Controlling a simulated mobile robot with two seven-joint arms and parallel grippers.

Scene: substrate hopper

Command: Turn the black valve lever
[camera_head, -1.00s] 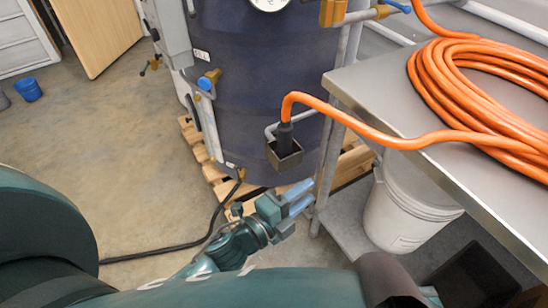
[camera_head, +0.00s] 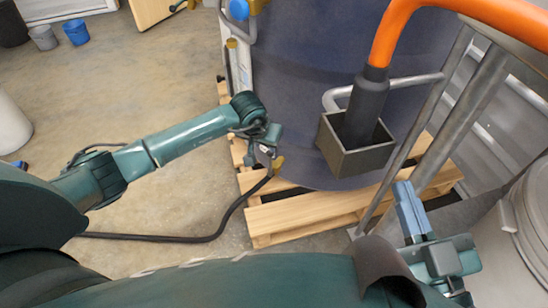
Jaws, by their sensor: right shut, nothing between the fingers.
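A brass valve fitting (camera_head: 278,163) sits low on the dark blue tank (camera_head: 310,90), with a black hose (camera_head: 225,215) running from it across the floor. I cannot make out a black lever there; my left gripper (camera_head: 266,145) covers most of this spot. The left gripper is right beside the fitting, seen from behind, with its fingers hidden, so contact and opening cannot be told. My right gripper (camera_head: 408,208) is shut and empty, low at the right by the metal stand legs, well apart from the fitting.
A square metal cup (camera_head: 355,155) with a black plug and thick orange hose (camera_head: 395,30) hangs before the tank. A wooden pallet (camera_head: 320,215) lies under the tank. A white bucket (camera_head: 525,225) stands right.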

